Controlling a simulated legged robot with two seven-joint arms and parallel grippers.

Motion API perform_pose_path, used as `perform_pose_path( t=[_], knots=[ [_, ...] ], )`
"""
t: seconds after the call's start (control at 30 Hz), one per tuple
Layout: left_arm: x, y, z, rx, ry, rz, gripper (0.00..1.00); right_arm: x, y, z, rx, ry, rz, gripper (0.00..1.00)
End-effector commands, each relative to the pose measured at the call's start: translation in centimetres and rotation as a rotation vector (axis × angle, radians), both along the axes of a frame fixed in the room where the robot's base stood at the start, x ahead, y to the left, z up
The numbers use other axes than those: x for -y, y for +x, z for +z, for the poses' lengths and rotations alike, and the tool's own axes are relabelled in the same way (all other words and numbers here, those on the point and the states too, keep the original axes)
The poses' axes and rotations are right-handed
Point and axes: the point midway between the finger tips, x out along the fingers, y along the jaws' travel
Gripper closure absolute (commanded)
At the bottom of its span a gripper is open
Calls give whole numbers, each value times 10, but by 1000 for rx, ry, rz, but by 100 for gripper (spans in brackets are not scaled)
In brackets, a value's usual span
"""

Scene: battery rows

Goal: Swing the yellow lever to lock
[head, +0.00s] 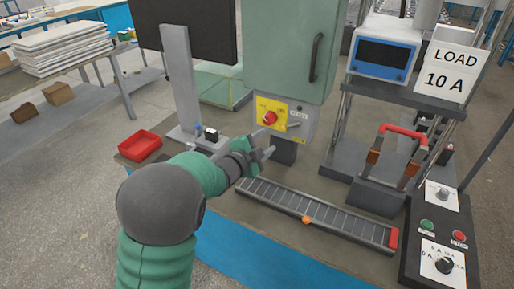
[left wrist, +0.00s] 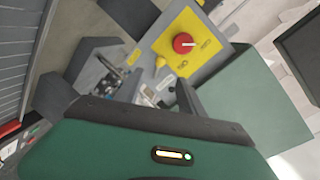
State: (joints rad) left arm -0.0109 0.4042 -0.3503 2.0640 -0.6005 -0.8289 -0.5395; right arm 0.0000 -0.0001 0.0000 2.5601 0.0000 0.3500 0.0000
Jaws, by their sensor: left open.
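The green cabinet (head: 290,50) carries a yellow plate (head: 272,106) with a red knob (head: 270,118) on its lower front. In the left wrist view, the red knob (left wrist: 183,43) sits on the yellow plate (left wrist: 200,50), and a small yellow piece (left wrist: 160,62), perhaps the lever's end, shows beside a metal fitting (left wrist: 140,82). In the head view a small grey handle (head: 294,124) is beside the plate; I see no clearly yellow lever there. My left gripper (head: 264,146) is open, just below and left of the plate, apparently empty. Contact cannot be told. My right gripper is out of view.
A long slotted rail (head: 300,211) with an orange knob (head: 306,219) lies in front of the cabinet. A red tray (head: 140,146) is at the left. A load unit with a red handle (head: 404,132) and a control box (head: 440,225) stand at the right.

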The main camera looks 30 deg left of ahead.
Motion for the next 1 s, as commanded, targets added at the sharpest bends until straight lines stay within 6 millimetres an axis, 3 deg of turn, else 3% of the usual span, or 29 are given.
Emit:
perform_pose_path(
  t=[0.1,0.3,0.8,0.9,1.0],
  knots=[
    [-4,-30,7,0,-2,2,54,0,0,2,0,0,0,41],
    [-6,-55,10,0,0,1,54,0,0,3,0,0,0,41],
    [-6,-58,8,-10,-7,7,54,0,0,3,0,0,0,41],
    [-6,-65,-9,-92,-83,73,54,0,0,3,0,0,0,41],
    [0,-94,-54,-295,-262,231,54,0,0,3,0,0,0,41]
  ],
)
